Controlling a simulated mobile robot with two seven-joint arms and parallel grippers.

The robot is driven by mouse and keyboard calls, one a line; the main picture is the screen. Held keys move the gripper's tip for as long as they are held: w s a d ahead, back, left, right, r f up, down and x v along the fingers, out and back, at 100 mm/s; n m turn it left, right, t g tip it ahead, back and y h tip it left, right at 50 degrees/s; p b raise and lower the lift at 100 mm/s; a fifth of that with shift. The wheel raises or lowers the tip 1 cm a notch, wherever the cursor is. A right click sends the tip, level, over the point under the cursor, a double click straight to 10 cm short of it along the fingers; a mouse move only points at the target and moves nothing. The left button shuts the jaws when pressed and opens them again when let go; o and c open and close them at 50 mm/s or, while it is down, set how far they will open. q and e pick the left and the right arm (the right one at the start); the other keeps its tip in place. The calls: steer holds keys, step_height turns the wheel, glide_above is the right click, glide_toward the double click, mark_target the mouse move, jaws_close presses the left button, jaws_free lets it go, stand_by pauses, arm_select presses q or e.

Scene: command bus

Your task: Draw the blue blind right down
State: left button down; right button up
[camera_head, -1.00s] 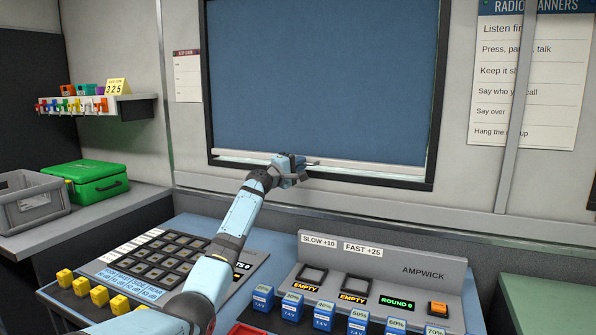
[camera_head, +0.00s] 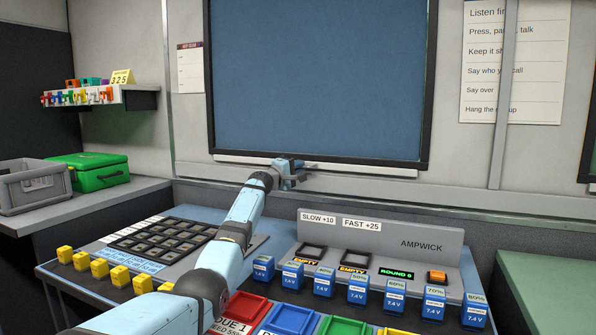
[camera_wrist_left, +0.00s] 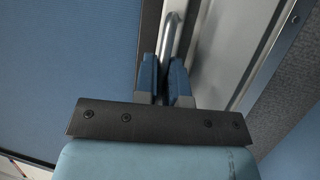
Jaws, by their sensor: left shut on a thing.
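The blue blind (camera_head: 318,75) fills the dark window frame (camera_head: 432,90) in the head view. Its pale bottom bar (camera_head: 370,168) sits at the frame's lower edge, just below the dark strip. My left gripper (camera_head: 292,166) is at the middle of this bar, reaching up from below. In the left wrist view, my left gripper's blue fingers (camera_wrist_left: 166,82) are closed around a grey metal pull handle (camera_wrist_left: 171,38), beside the blue blind (camera_wrist_left: 65,70). The gripper hides part of the bar. My right gripper is not in view.
Below the window stands a console with a button panel (camera_head: 165,240), several yellow blocks, blue blocks and coloured trays (camera_head: 291,318). A grey crate (camera_head: 34,187) and a green case (camera_head: 98,171) stand at left. A grey post (camera_head: 501,100) stands at right.

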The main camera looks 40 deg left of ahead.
arm_select(q)
steer(key=shift+d+f, duration=0.1)
steer(key=shift+f, duration=0.3)
steer(key=c, duration=1.2)
jaws_free()
steer(key=shift+c, duration=0.2)
steer(key=shift+r, duration=0.1)
steer(key=shift+s, duration=0.1)
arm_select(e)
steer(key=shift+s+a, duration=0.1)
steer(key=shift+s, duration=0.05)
